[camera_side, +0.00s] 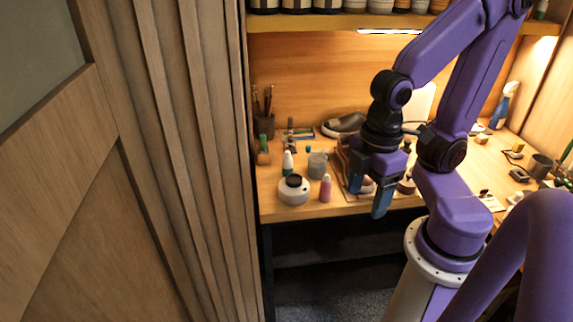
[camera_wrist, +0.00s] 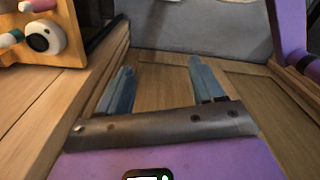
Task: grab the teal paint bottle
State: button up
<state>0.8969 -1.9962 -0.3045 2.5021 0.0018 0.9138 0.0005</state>
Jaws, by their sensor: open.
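The teal paint bottle (camera_side: 288,163) stands upright near the left front of the wooden desk, behind a round white pot (camera_side: 294,190) with a black top. It looks pale with a teal-green part. In the wrist view the bottle (camera_wrist: 10,39) shows at the far left edge, beside the white pot (camera_wrist: 45,38), partly cut off. My gripper (camera_side: 370,188) is to the right of the bottle, near the desk's front edge, and well apart from it. In the wrist view my gripper (camera_wrist: 160,67) has its two blue fingers spread, with nothing between them.
A pink bottle (camera_side: 325,188) and a grey cup (camera_side: 317,165) stand just right of the teal bottle. A shelf (camera_side: 300,22) hangs above. A ribbed wooden panel (camera_side: 200,150) rises left of the desk.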

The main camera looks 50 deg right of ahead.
jog(key=shift+c, duration=1.1)
